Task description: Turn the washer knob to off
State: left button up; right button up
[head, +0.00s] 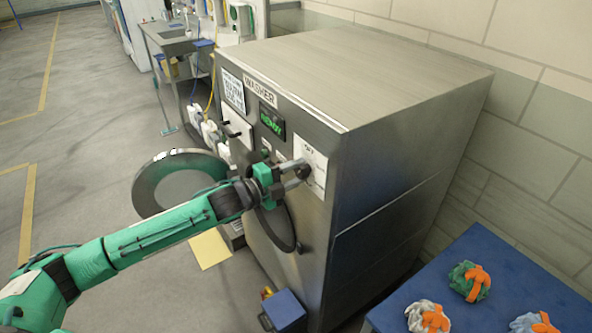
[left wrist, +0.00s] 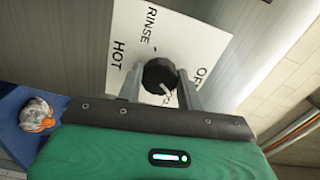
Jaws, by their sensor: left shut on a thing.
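The washer (head: 400,95) is a large steel cabinet with a green-lit display (head: 271,121) and an open round door (head: 160,185) at left. Its white dial plate (head: 314,158) is on the right of the front panel. In the left wrist view the black knob (left wrist: 158,74) sits on this plate, with OFF at right, RINSE at top and HOT at left; a lower label is partly hidden. A pale mark shows on the knob's lower right; its exact setting is hard to read. My left gripper (head: 298,169) is shut on the knob, one finger each side. My right gripper is out of view.
A small blue box (head: 284,310) is on the floor by the washer. A steel sink table (head: 180,42) stands behind. Floor at left is open.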

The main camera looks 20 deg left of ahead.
pick_arm(q)
jog(key=n+p, duration=0.1)
jog(key=n, duration=0.2)
jog(key=shift+n, duration=0.3)
jog(key=shift+n+p, duration=0.4)
jog(key=shift+n, duration=1.5)
jog(key=shift+f, duration=0.1)
jog(key=o, duration=1)
jog(key=shift+a, duration=0.1)
